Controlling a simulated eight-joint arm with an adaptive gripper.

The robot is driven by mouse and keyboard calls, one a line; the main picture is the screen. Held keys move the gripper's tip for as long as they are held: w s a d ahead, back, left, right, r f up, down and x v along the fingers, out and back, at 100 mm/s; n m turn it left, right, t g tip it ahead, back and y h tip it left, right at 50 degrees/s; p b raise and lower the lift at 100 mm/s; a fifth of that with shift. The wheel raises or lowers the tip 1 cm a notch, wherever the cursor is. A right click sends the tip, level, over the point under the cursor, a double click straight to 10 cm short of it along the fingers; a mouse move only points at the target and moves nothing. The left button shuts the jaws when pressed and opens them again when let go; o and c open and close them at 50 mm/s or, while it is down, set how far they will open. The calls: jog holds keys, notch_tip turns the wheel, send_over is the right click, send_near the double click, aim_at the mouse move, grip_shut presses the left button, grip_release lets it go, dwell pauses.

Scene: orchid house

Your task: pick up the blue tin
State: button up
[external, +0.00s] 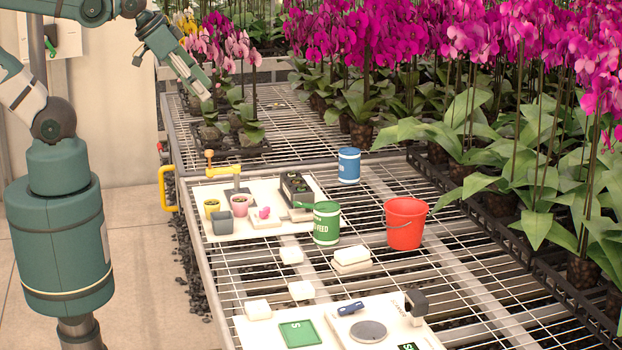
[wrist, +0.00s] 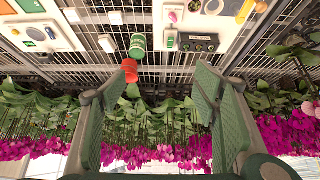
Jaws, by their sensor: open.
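The blue tin (external: 349,165) stands upright on the wire bench in the external view, behind the green feed tin (external: 326,223) and to the right of the black socket box (external: 296,188). I cannot make out the blue tin in the wrist view. My gripper (external: 203,88) is raised above the bench at the upper left, well apart from the tin. In the wrist view my gripper (wrist: 160,92) has its two fingers spread wide with nothing between them.
A red bucket (external: 406,224) stands right of the green tin. A white board (external: 262,225) with small pots and a yellow-handled tool lies left. Orchids (external: 470,120) crowd the right and back. Some bare mesh surrounds the blue tin.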

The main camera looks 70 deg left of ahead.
jog(key=w+a+r+m+g, duration=0.1)
jog(key=w+a+r+m, duration=0.15)
jog(key=w, duration=0.55)
jog(key=w+a+r+m+g, duration=0.1)
jog(key=w+a+m, duration=0.15)
jog(key=w, duration=0.55)
jog(key=m+g, duration=0.4)
jog(key=m, duration=0.8)
send_over(348, 152)
jog(key=s+d, duration=0.7)
jog(key=d, duration=0.2)
notch_tip(348, 152, down, 18)
jog(key=w+a+f+m, duration=0.1)
jog(key=w+a+f, duration=0.1)
jog(key=f, duration=0.3)
jog(key=w+a+f+m, duration=0.2)
jog(key=a+f, duration=0.1)
jog(key=f, duration=0.3)
jog(key=w+a+f+m+g, duration=0.1)
jog(key=w+a+f, duration=0.1)
jog(key=f, duration=0.4)
jog(key=shift+w+a+m, duration=0.35)
jog(key=shift+a+m, duration=0.05)
jog(key=shift+a, duration=0.25)
jog(key=shift+a+f, duration=0.15)
jog(key=shift+f, duration=0.2)
